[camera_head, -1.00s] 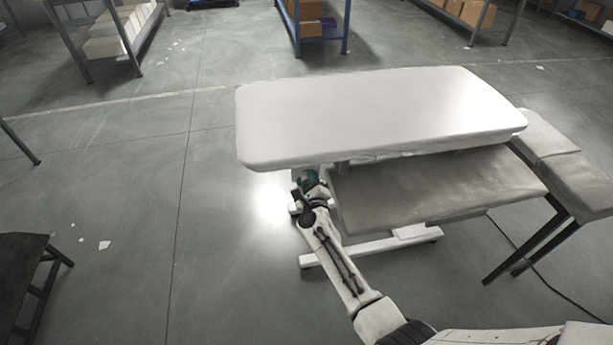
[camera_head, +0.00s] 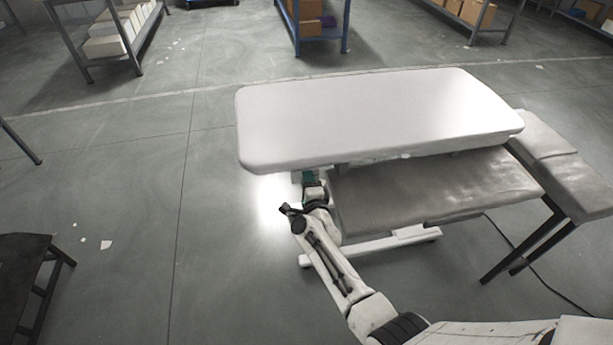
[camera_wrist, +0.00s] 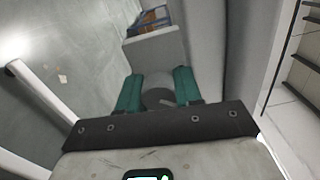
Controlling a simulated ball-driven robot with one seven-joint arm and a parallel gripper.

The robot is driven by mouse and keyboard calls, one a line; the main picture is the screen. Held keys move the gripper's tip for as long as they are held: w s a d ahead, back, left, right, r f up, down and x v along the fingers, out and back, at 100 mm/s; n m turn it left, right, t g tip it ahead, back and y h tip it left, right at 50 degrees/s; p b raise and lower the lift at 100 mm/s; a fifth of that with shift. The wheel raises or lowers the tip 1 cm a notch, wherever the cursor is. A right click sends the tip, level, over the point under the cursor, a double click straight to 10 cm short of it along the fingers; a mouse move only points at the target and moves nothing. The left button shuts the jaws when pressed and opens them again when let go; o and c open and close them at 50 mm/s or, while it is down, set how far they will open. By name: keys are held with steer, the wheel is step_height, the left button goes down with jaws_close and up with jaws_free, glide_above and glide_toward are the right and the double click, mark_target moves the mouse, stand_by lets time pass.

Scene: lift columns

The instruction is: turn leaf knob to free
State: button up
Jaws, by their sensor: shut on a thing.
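The knob (camera_wrist: 158,99) is a grey round piece. It sits between the two teal fingers of my gripper (camera_wrist: 158,88) in the wrist view, and they are shut on it. Beyond it is a light grey block (camera_wrist: 155,52). In the head view my gripper (camera_head: 309,177) is under the front left edge of the white tabletop (camera_head: 370,115). The knob is hidden there by the gripper and the tabletop. A grey leaf (camera_head: 440,185) lies lower, to the right of my gripper. The knob's turn position cannot be told.
A white foot bar (camera_head: 385,243) of the table lies on the floor below. A grey padded bench (camera_head: 560,165) stands at the right. A dark low table (camera_head: 25,270) is at the left. Shelves stand at the back.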

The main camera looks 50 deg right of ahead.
steer(key=n, duration=0.3)
steer(key=shift+a+n+p, duration=0.1)
steer(key=shift+n+p, duration=0.65)
steer(key=shift+n, duration=1.55)
steer(key=o, duration=0.7)
steer(key=shift+o, duration=0.2)
steer(key=shift+r, duration=0.1)
